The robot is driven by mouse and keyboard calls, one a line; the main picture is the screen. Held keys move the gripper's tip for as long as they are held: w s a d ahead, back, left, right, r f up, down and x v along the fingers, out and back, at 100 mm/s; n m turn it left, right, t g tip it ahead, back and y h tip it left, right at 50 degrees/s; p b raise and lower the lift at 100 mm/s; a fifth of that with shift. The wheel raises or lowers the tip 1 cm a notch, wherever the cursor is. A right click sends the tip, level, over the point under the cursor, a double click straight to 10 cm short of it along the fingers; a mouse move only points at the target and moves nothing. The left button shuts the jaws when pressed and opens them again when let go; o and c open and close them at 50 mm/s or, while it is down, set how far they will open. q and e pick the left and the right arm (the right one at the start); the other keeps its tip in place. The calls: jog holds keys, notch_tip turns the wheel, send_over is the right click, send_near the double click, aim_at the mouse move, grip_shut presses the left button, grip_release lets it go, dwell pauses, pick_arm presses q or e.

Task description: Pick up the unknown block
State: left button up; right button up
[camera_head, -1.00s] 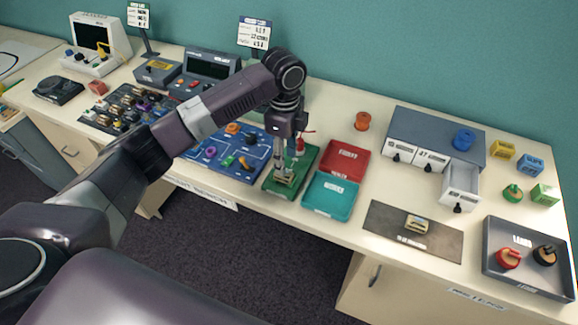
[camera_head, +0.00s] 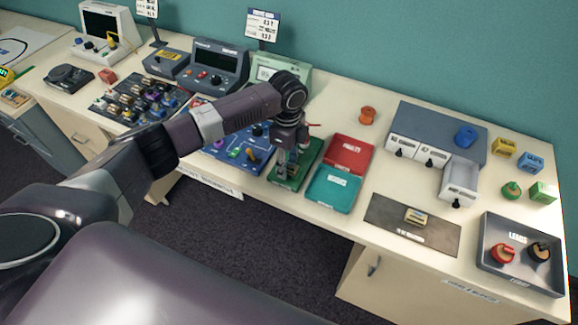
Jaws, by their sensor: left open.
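My left gripper (camera_head: 286,172) points down over a green board (camera_head: 308,160), left of the teal tray and well to the left of the block. It is open and apart from the block. Its fingertips are partly lost against the board, and I cannot tell whether they touch anything there. My right gripper is not in view.
A red tray (camera_head: 352,152) and teal tray (camera_head: 334,190) stand between my left gripper and the mat. A grey drawer unit (camera_head: 432,130) with one drawer pulled out is behind the mat. A grey tray (camera_head: 500,272) holding leads is to its right.

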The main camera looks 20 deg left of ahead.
pick_arm(q)
jog(key=shift+c, duration=0.4)
grip_shut()
jog(key=shift+r, duration=0.1)
jog(key=shift+w+r, duration=0.1)
jog(key=shift+r, duration=0.45)
notch_tip(320, 180, up, 18)
jog(key=b, duration=0.4)
notch_tip(320, 180, up, 4)
jog(key=p, duration=0.5)
send_over(288, 165)
jog(key=shift+f, duration=0.1)
